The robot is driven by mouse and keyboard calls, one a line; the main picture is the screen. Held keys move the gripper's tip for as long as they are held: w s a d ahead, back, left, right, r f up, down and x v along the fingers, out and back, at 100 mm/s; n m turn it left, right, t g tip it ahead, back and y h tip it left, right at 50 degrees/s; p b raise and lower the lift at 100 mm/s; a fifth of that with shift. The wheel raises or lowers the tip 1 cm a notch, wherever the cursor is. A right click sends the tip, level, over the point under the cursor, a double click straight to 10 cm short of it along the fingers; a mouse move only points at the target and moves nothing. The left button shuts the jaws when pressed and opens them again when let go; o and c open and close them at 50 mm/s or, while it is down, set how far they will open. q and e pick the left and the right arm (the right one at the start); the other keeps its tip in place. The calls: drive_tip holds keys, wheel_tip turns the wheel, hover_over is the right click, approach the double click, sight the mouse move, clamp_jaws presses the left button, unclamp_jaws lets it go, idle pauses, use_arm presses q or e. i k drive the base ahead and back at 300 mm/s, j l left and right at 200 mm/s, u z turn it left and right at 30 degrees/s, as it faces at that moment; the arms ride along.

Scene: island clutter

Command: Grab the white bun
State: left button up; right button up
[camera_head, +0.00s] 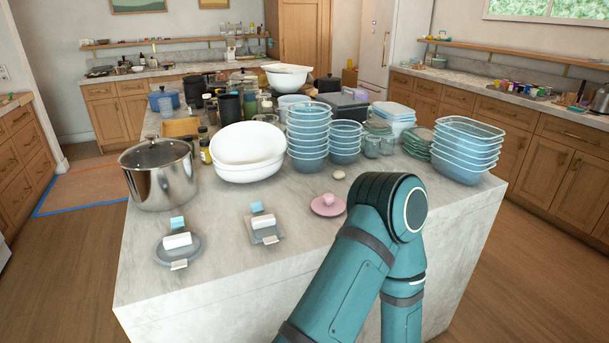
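A small, off-white rounded thing (338,174) lies on the marble island top (225,262), in front of the stacked tubs; it looks like the white bun, but it is too small to be sure. Two white block-like things lie on small grey dishes nearer the front: one white block (177,240) at the left and another white block (264,222) to its right. My teal arm rises from the bottom, right of centre, with its bent joint just right of the off-white thing. Neither gripper shows in the head view.
A pink thing (328,199) sits on a pink saucer (327,210) beside my arm. A steel pot (158,178), white bowls (248,170), blue tub stacks (308,141) and clear blue containers (466,160) crowd behind.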

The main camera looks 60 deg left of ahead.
sight(337, 174)
drive_tip(key=u, duration=1.45)
drive_tip(key=l, duration=0.2)
